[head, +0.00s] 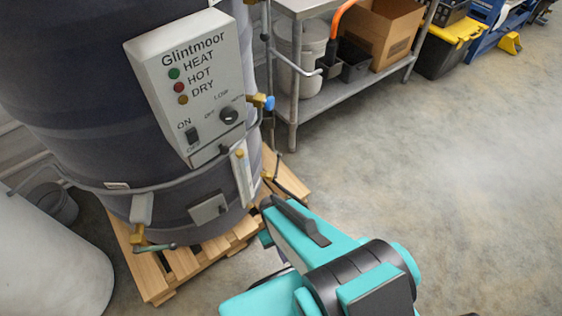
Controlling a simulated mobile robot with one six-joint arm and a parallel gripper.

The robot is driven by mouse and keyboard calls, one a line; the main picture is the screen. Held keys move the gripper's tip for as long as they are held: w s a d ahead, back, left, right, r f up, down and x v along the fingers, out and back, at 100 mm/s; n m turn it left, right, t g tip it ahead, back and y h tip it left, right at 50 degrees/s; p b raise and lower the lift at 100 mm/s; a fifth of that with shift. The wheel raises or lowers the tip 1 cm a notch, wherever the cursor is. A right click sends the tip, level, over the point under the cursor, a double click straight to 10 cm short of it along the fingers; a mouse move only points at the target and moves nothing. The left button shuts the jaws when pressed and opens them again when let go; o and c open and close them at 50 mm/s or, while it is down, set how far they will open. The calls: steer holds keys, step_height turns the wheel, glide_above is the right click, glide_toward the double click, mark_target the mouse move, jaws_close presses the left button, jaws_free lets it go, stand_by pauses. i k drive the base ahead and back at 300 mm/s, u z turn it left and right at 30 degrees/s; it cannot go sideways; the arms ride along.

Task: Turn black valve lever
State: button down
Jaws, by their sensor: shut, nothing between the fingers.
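The dark hopper drum (60,100) stands on a wooden pallet (160,285). A dark, thin lever (288,186) sticks out by a small brass fitting (267,175) at the drum's lower right side; it looks like the black valve lever. My teal arm reaches in from the bottom right. My gripper (267,203) shows only as a small dark tip at the arm's far end, shut and empty. It appears just below the lever in the picture; I cannot tell whether they touch. The arm hides most of the gripper.
A grey control box (190,60) is on the drum. A brass valve with a blue handle (268,103) sits beside it. Another valve with a greenish lever (155,248) is at lower left. A metal shelf (350,82) stands behind. The floor to the right is clear.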

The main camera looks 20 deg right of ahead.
mark_target(279, 156)
steer(key=k, duration=0.5)
steer(key=u, duration=4.45)
steer(key=i, duration=0.1)
steer(key=z, duration=3.2)
steer(key=i, duration=0.25)
steer(key=z, duration=0.2)
